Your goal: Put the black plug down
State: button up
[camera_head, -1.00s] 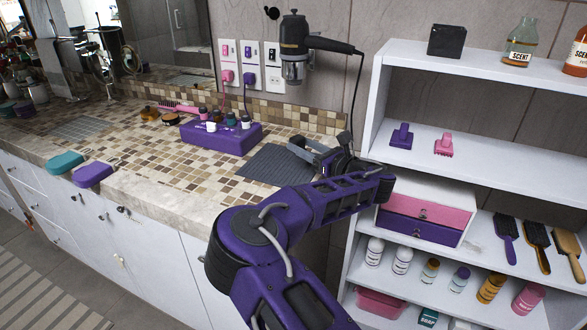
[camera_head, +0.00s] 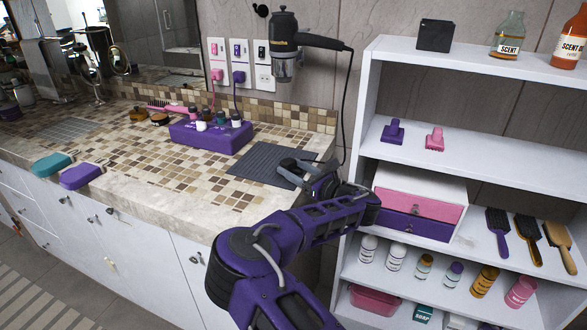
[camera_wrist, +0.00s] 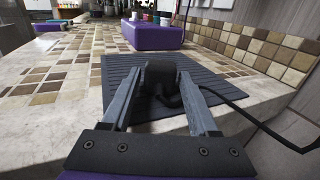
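The black plug (camera_wrist: 160,76) is between the two fingertips of my gripper (camera_wrist: 160,88) in the wrist view, and the fingers appear closed on its sides. Its black cable (camera_wrist: 236,107) runs off to the right. The plug is over the dark grey ribbed mat (camera_wrist: 118,75) near the counter's right end; I cannot tell whether it touches the mat. In the head view my gripper (camera_head: 292,168) is low over the right part of the mat (camera_head: 262,163), and my arm partly hides the plug.
A purple holder (camera_head: 205,138) with small bottles stands behind the mat to the left. A hair dryer (camera_head: 286,42) hangs on the wall beside the outlets (camera_head: 240,62). A white shelf (camera_head: 470,163) stands close on the right.

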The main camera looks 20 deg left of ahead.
jog(key=shift+o, duration=0.8)
